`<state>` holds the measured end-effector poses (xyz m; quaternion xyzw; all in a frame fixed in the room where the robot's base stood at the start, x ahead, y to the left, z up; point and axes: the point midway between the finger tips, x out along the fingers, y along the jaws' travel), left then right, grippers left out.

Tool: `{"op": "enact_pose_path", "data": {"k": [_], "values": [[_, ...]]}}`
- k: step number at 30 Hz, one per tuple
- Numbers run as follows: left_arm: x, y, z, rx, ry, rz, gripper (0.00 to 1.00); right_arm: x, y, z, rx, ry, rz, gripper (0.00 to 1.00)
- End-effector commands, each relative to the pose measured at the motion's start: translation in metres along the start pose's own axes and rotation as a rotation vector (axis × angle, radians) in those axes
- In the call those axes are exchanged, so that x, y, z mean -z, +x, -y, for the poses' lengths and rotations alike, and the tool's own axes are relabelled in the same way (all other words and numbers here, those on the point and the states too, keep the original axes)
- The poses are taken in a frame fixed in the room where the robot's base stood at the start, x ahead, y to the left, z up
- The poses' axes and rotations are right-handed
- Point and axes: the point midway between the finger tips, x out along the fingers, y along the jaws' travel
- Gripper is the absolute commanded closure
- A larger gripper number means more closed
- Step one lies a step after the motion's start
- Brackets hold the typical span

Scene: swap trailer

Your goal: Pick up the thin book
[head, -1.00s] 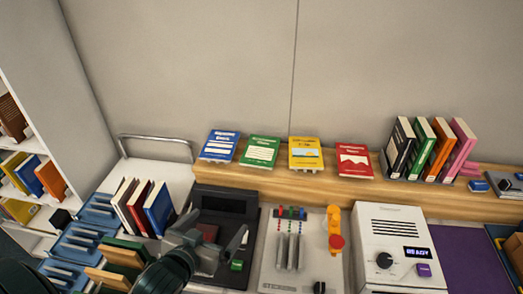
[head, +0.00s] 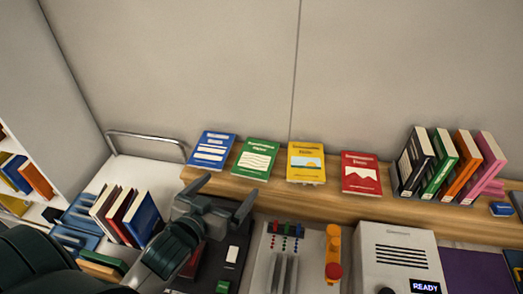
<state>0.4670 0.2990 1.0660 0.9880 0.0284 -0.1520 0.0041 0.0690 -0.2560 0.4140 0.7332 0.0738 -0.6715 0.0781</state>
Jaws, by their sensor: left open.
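Four thin books lie in a row on the wooden ledge (head: 300,200): a blue book (head: 212,150), a green book (head: 257,158), a yellow book (head: 306,162) and a red book (head: 361,174). I cannot tell which is the task's thin book. My left gripper (head: 221,194) is open and empty, its fingers spread at the ledge's front edge, just below the blue and green books in the picture. A dark red flat item (head: 192,262) is partly hidden behind my left arm on a black device (head: 233,258). My right gripper is not in view.
Upright books (head: 452,165) stand at the ledge's right. More books (head: 128,214) stand at left near blue racks (head: 75,225). A panel with an orange handle (head: 333,250) and a white device reading READY (head: 398,255) stand in front. The wall (head: 200,70) closes the back.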

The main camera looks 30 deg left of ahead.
Motion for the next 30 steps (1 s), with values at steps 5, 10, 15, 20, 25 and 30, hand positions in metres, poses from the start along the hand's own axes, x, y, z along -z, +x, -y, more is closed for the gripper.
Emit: {"op": "enact_pose_path", "data": {"k": [5, 10, 15, 20, 25, 30], "values": [[0.0, 0.0, 0.0, 0.0, 0.0, -0.001, 0.0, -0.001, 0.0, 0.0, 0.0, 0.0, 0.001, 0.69], [0.0, 0.0, 0.0, 0.0, 0.0, -0.001, 0.0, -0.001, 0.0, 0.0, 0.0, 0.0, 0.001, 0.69], [-0.001, 0.003, 0.0, 0.0, 0.0, -0.002, 0.0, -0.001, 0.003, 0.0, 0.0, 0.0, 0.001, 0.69], [-0.003, 0.013, 0.0, -0.001, 0.0, -0.004, 0.0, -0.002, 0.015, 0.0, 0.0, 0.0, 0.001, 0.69], [-0.004, 0.029, 0.0, -0.001, 0.001, -0.004, 0.0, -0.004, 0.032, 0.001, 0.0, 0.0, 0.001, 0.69], [-0.003, 0.052, 0.0, 0.0, 0.0, -0.004, 0.0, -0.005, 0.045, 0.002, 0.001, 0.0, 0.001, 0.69]]}}
